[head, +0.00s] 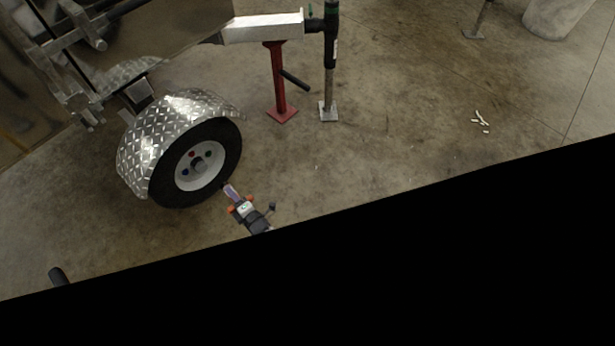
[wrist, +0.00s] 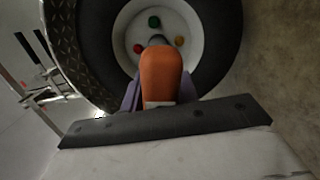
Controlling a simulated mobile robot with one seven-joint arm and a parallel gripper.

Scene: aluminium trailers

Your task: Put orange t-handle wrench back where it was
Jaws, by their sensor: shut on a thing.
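My gripper (head: 229,188) is in front of the trailer wheel in the head view, its purple fingers pointing toward the lower right of the tyre. In the wrist view my gripper (wrist: 160,95) is shut on the orange t-handle wrench (wrist: 161,74). The orange handle fills the space between the purple fingers. A dark grey part shows just beyond the handle, in line with the wheel's hub. I cannot tell whether the wrench touches the wheel (head: 193,168). The wheel's white rim (wrist: 192,27) carries green, red and yellow nuts in the wrist view.
A diamond-plate fender (head: 150,135) arches over the tyre. A red stand (head: 279,80) and a jack post (head: 328,85) hold up the trailer tongue (head: 263,27). Small white pieces (head: 481,121) lie on the concrete floor.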

